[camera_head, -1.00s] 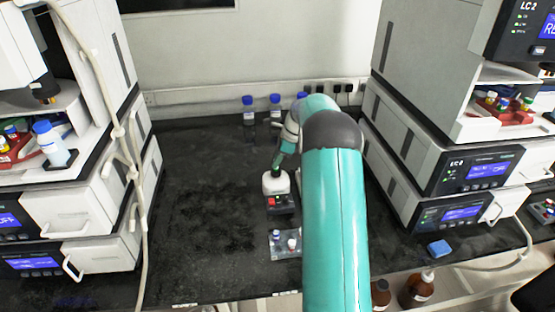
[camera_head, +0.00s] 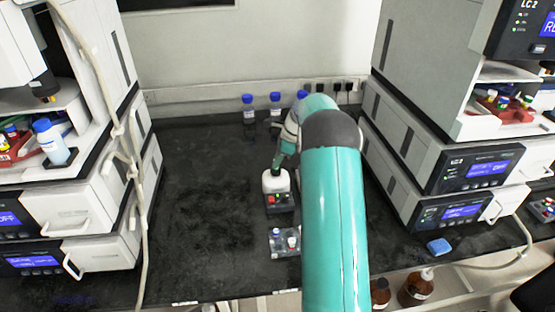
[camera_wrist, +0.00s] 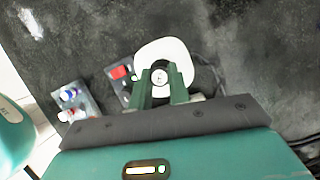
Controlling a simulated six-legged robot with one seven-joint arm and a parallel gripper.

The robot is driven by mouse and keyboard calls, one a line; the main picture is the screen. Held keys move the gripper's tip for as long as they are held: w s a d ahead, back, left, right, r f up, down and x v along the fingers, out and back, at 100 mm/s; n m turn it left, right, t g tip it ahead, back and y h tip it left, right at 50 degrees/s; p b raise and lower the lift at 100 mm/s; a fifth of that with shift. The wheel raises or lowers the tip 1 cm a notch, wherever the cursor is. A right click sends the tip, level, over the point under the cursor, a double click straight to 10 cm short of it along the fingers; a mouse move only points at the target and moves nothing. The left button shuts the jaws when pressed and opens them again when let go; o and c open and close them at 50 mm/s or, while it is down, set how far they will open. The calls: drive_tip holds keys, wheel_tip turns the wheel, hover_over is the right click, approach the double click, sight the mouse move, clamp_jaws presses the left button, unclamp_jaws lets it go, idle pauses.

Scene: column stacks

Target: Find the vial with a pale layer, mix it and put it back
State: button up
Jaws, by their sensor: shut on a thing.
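My gripper (camera_wrist: 160,80) is shut on a small vial (camera_wrist: 159,76), seen from above between the green fingers in the wrist view. The vial's contents and any pale layer are hidden. The vial is over the white head of a mixer (camera_wrist: 176,52); I cannot tell whether it touches. The mixer also shows in the head view (camera_head: 275,183), with red and green marks on its dark front, and my gripper (camera_head: 276,169) comes down on it from above.
Instrument stacks stand on both sides, the left one (camera_head: 90,205) with a pale hose hanging before it. Blue-capped bottles (camera_head: 249,112) line the back wall. A blue block (camera_head: 439,247) lies at the right front. The dark bench (camera_head: 205,200) left of the mixer is clear.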

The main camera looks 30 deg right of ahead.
drive_tip(key=shift+f, duration=0.75)
idle(2.5)
drive_tip(key=shift+r, duration=3)
